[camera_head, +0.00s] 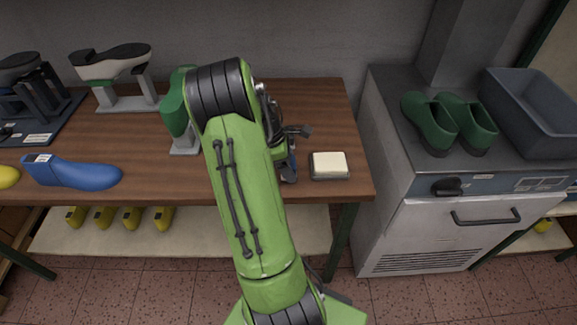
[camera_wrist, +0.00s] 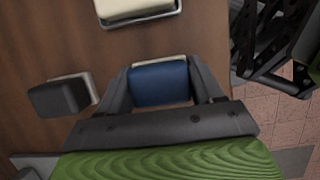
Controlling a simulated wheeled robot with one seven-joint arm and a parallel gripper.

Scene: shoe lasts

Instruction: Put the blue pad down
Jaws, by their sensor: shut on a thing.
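In the wrist view the blue pad (camera_wrist: 160,84) sits between the two fingers of my gripper (camera_wrist: 163,82), which is shut on it. A pale strip shows along the pad's far edge. The pad is over the brown wooden tabletop (camera_wrist: 190,45); I cannot tell whether it touches the wood. In the head view my gripper (camera_head: 289,163) is at the right part of the bench, just left of a cream block in a metal tray (camera_head: 328,165). My arm hides much of the gripper there. The cream block also shows at the top of the wrist view (camera_wrist: 135,9).
A dark grey block (camera_wrist: 60,97) lies left of my gripper in the wrist view. Green (camera_head: 174,105) and blue (camera_head: 85,175) shoe lasts stand left on the bench. A metal cabinet (camera_head: 430,220) with green clogs (camera_head: 450,125) and a grey bin (camera_head: 530,115) stands right.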

